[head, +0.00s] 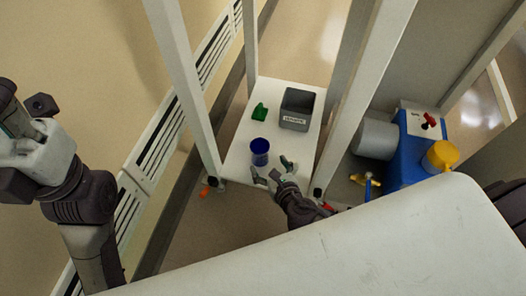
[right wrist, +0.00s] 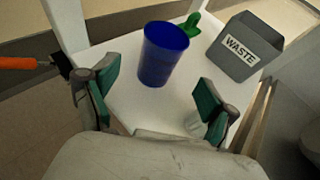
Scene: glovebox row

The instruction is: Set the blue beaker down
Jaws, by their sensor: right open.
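The blue beaker (head: 260,150) stands upright on a white shelf (head: 240,170), near the shelf's front. It also shows in the right wrist view (right wrist: 162,55), just beyond and between the spread fingertips, with a gap on either side. My right gripper (head: 273,171) is open and empty, in front of the beaker; its green-padded fingers show in the right wrist view (right wrist: 155,86). My left arm's end (head: 38,145) is at the far left, away from the shelf; whether its jaws are open cannot be seen.
A grey bin labelled WASTE (head: 296,108) stands at the shelf's back right. A green object (head: 259,112) lies behind the beaker. White posts (head: 186,75) flank the shelf. A blue unit with a yellow part (head: 441,156) is at the right.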

